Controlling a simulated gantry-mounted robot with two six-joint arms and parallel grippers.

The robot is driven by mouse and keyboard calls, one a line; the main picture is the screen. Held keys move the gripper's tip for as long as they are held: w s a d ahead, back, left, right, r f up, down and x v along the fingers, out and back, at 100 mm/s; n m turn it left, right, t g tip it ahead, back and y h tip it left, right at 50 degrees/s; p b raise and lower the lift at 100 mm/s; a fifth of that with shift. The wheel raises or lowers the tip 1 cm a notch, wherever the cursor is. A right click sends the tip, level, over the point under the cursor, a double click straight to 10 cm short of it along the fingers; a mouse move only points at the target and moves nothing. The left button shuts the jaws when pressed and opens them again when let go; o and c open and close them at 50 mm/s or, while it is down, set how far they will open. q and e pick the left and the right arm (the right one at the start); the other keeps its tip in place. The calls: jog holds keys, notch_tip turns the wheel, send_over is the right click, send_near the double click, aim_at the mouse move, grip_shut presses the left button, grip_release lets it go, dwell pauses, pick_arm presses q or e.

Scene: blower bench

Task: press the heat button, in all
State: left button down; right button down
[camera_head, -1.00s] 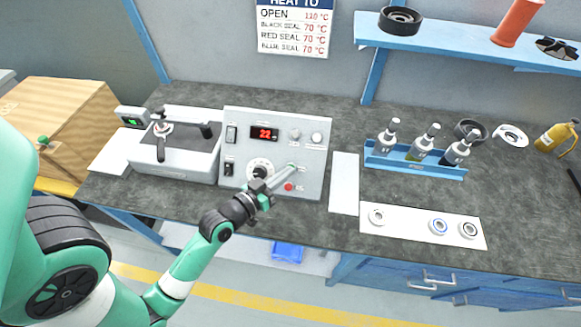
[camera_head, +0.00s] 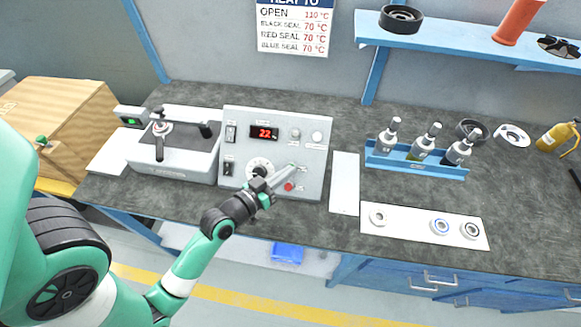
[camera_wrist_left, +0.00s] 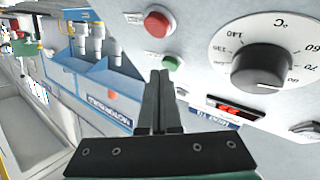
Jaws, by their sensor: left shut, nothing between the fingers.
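The grey control panel (camera_head: 310,135) stands upright on the bench with a red display (camera_head: 265,132) reading 22. A dial (camera_head: 260,168) is low on its face and shows large in the left wrist view (camera_wrist_left: 262,68). A red button (camera_head: 289,187) also shows in the left wrist view (camera_wrist_left: 157,24). A green button (camera_wrist_left: 173,63) shows beside the fingertips there. Button labels are too small to read. My left gripper (camera_head: 294,170) is shut and empty, its tips at the panel by the green button (camera_wrist_left: 160,73). I cannot tell whether they touch it. My right gripper is not in view.
A press-like device (camera_head: 175,150) stands left of the panel. A blue rack (camera_head: 415,170) with several bottles is to the right. A white strip (camera_head: 405,224) with rings lies at the front. A blank white sheet (camera_head: 344,183) lies right of the panel.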

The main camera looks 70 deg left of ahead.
pick_arm(q)
jog(key=shift+w+a+f, duration=0.1)
jog(key=shift+a+f, duration=0.1)
jog(key=shift+r, duration=0.1)
dwell(0.4)
jog(key=shift+s+d+r+p, duration=0.3)
jog(key=shift+d+r+p, duration=0.2)
jog(key=shift+p, duration=0.2)
jog(key=d+r+p, duration=0.1)
jog(key=p, duration=0.1)
jog(key=s+d+r+p, duration=0.1)
jog(key=p, duration=0.1)
jog(key=d+r+p, duration=0.1)
jog(key=p, duration=0.2)
jog(key=shift+s+r, duration=0.25)
jog(key=shift+s, duration=0.1)
dwell(0.6)
